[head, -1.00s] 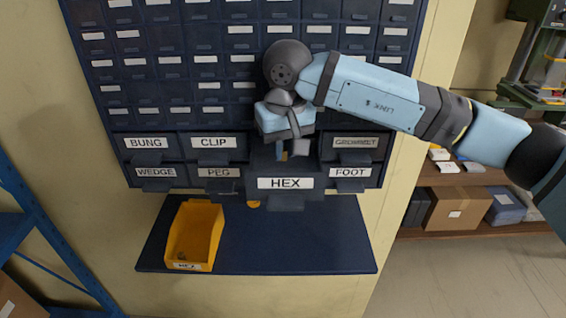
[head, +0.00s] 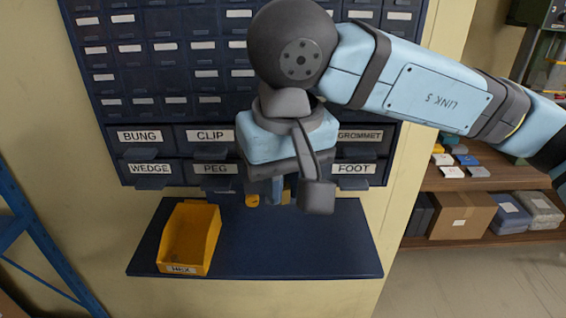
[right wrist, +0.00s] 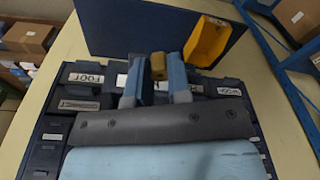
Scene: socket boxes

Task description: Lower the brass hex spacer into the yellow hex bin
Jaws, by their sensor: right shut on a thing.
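My right gripper (head: 268,194) points down in front of the drawer cabinet, right of the bin and above the shelf level. In the right wrist view its blue fingers (right wrist: 155,80) are shut on the brass hex spacer (right wrist: 158,66). In the head view only a sliver of the spacer (head: 287,194) shows beside a finger. The yellow hex bin (head: 204,240) stands on the left part of the shelf, its HEX label facing front. It looks empty. It also shows in the right wrist view (right wrist: 208,42). My left gripper is not in view.
The cabinet (head: 150,150) has labelled drawers; the HEX label is hidden behind my right gripper. A blue frame (head: 40,250) stands at left.

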